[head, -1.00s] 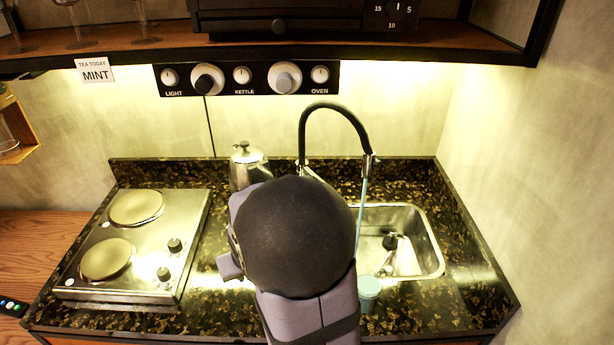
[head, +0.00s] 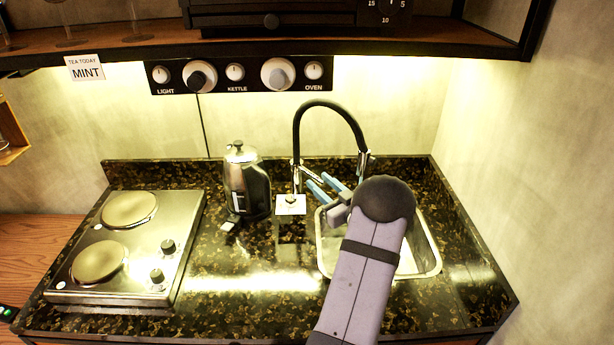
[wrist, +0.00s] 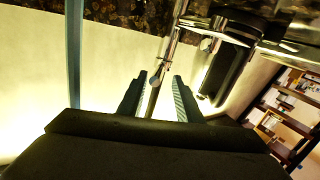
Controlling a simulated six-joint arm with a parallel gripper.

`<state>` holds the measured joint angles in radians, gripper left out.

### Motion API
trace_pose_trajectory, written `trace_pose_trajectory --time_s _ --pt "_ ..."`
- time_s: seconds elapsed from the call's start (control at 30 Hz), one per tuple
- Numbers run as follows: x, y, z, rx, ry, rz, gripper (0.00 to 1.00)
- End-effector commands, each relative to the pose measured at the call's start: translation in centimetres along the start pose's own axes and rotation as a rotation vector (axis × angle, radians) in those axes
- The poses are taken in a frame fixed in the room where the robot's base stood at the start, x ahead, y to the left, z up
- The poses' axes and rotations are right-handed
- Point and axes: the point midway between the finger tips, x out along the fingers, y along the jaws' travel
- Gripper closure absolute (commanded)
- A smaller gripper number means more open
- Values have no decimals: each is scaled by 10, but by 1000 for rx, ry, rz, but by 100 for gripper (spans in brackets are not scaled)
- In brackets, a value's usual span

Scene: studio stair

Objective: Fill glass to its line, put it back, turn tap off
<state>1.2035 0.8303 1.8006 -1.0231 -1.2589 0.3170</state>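My gripper (head: 319,180) is over the back left of the sink (head: 430,262), its blue-padded fingers pointing at the tap's lever. In the wrist view my gripper (wrist: 160,78) is open, and a thin metal lever (wrist: 157,88) shows between the fingers; I cannot tell whether they touch it. The black arched tap (head: 335,104) stands behind the sink. A blue vertical strip (wrist: 75,55) at the left of the wrist view looks like running water. In the head view my arm hides the area below the spout. The glass is not visible; my arm may hide it.
A metal kettle (head: 246,183) stands left of the tap. A small white square (head: 291,205) with a dark centre lies between kettle and sink. A two-plate hob (head: 150,245) is at the left. The counter front between hob and sink is clear. A shelf (head: 130,48) hangs above.

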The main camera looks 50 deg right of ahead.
Motion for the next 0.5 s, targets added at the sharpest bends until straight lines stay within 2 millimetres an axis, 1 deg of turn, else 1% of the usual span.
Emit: trace_pose_trajectory --time_s 0.07,0.27,0.37,0.5 --pt "-2 -1 3 -20 20 -25 68" --pt "-3 -3 2 -34 34 -44 68" --pt "1 -3 1 -33 33 -44 68" --pt "14 -4 0 -32 33 -44 68"
